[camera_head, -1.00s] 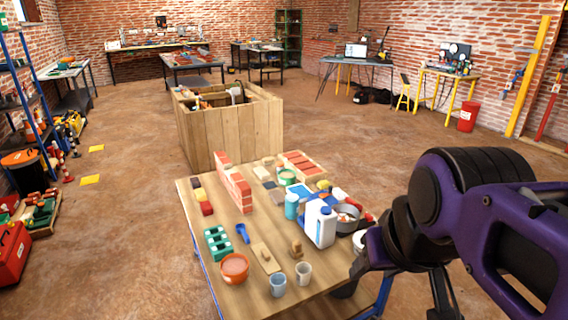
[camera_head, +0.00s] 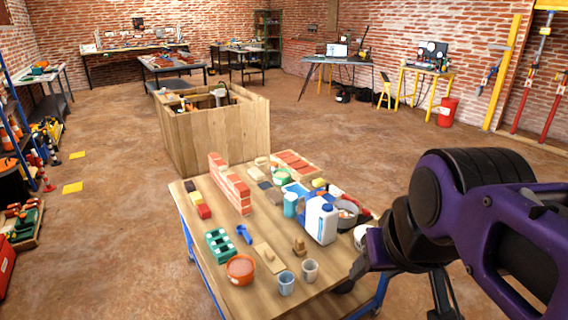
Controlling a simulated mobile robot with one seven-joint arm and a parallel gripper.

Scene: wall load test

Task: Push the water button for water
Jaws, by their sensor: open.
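I cannot make out a water button in this view. A yellow-legged bench (camera_head: 428,72) at the back right carries small dark devices with round faces (camera_head: 432,50), too small to read. My purple and black arm fills the right side. Its dark lower end, seemingly my gripper (camera_head: 350,278), hangs by the near right edge of the wooden table (camera_head: 205,262). It is open, far from the bench, and its fingers are mostly hidden.
The table holds a small brick wall (camera_head: 229,184), a white jug (camera_head: 320,220), cups and an orange bowl (camera_head: 240,269). A wooden crate (camera_head: 215,135) stands behind it. A red bin (camera_head: 447,112) stands right of the bench. The middle floor is clear.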

